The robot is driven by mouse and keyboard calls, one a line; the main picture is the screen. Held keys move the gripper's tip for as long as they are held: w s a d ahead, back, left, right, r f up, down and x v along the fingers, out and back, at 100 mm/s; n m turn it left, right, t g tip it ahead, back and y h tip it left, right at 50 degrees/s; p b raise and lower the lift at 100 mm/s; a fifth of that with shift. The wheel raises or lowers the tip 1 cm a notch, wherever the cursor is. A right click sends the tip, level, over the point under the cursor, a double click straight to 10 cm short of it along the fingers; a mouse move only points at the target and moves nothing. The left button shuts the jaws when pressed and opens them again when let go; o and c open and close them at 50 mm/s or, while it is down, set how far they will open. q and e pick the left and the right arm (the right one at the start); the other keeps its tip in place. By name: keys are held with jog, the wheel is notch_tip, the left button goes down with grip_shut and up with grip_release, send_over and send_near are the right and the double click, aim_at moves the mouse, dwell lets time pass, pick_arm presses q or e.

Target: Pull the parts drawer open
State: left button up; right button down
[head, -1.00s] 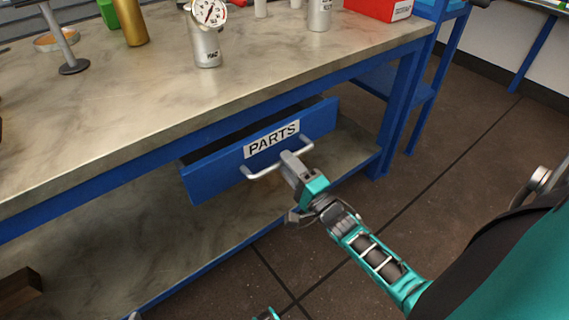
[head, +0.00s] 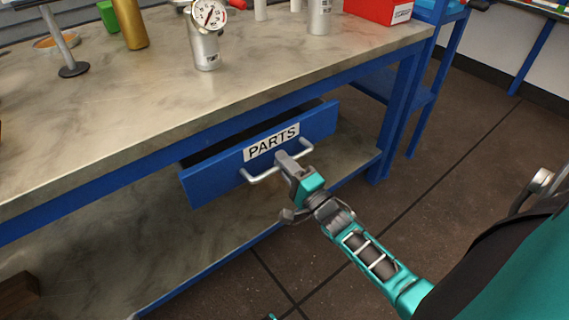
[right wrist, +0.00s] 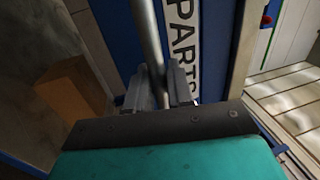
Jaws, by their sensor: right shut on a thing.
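The blue parts drawer (head: 215,180) sits under the workbench top and is pulled partly out, with a dark gap showing behind its front. Its white label (head: 271,142) reads PARTS. A silver bar handle (head: 262,176) runs across the front below the label. My right gripper (head: 286,162) is shut on the middle of the handle. In the right wrist view, the handle bar (right wrist: 148,35) passes between the two fingers (right wrist: 160,88), beside the label (right wrist: 182,45). The drawer's inside is mostly hidden by the bench top. My left gripper cannot be made out in the head view.
The bench top (head: 130,110) carries a gauge on a silver canister (head: 206,45), a gold bottle (head: 130,25) and a red box (head: 378,10). A lower shelf (head: 215,235) lies beneath the drawer. A blue bench leg (head: 400,115) stands to the right. The floor in front is clear.

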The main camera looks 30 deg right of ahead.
jog(key=shift+s, duration=0.1)
pick_arm(q)
jog(key=shift+y, duration=0.4)
jog(key=r+p, duration=0.1)
jog(key=p, duration=0.1)
jog(key=a+r+p, duration=0.1)
jog(key=r+p, duration=0.1)
jog(key=p, duration=0.1)
jog(key=s+r+p, duration=0.1)
jog(key=r+p, duration=0.1)
jog(key=p, duration=0.1)
jog(key=shift+a, duration=0.4)
pick_arm(e)
jog(key=r+v, duration=0.2)
jog(key=v, duration=1)
jog(key=s+r+v, duration=0.1)
jog(key=r+v, duration=0.2)
jog(key=v, duration=1)
jog(key=shift+d, duration=0.2)
pick_arm(q)
jog(key=shift+w+d, duration=0.1)
jog(key=shift+w, duration=0.05)
pick_arm(e)
jog(key=c, duration=1.2)
grip_release()
